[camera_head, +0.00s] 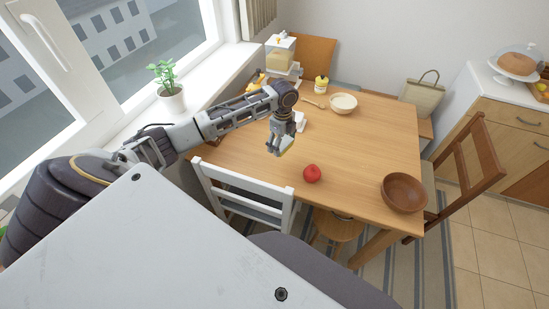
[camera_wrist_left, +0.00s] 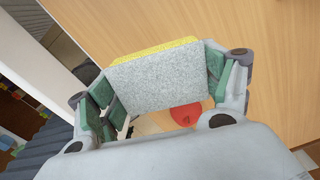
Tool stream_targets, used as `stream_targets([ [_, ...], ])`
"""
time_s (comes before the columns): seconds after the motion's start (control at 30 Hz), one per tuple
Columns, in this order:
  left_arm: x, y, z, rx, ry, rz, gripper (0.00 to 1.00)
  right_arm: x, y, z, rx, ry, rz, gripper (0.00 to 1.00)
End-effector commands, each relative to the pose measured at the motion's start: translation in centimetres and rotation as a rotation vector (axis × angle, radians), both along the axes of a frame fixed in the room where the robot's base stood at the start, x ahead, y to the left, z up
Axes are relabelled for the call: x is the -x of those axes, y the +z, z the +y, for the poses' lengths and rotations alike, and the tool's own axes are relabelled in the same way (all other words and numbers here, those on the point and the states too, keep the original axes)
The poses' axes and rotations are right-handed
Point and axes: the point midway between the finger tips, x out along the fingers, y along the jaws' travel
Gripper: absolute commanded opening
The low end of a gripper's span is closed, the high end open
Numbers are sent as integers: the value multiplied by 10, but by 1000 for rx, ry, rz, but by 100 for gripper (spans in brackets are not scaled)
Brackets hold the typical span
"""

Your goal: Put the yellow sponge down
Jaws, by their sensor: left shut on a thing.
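My left gripper (camera_head: 281,147) hangs over the left part of the wooden table (camera_head: 370,125). In the left wrist view its green-padded fingers are shut on the yellow sponge (camera_wrist_left: 155,80), which shows a broad grey face and a thin yellow edge. In the head view the sponge is mostly hidden by the gripper. I cannot tell exactly how high it is above the tabletop. My right gripper is in neither view.
A red apple (camera_head: 312,174) lies right of the gripper near the table's front edge. A brown bowl (camera_head: 404,193) stands at the right corner, a pale bowl (camera_head: 343,103) at the back. A white chair (camera_head: 245,191) stands in front. The table's middle is clear.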

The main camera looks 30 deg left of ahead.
Motion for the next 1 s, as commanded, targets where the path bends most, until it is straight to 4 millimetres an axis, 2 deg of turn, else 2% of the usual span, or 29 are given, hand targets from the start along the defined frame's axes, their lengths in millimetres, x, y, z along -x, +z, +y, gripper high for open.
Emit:
stream_targets([
  [0.53, 9, 0, 0, 1, -98, 0, 53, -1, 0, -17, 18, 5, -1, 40],
  [1.0, 9, -4, 0, 0, -103, 0, 53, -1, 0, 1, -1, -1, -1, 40],
])
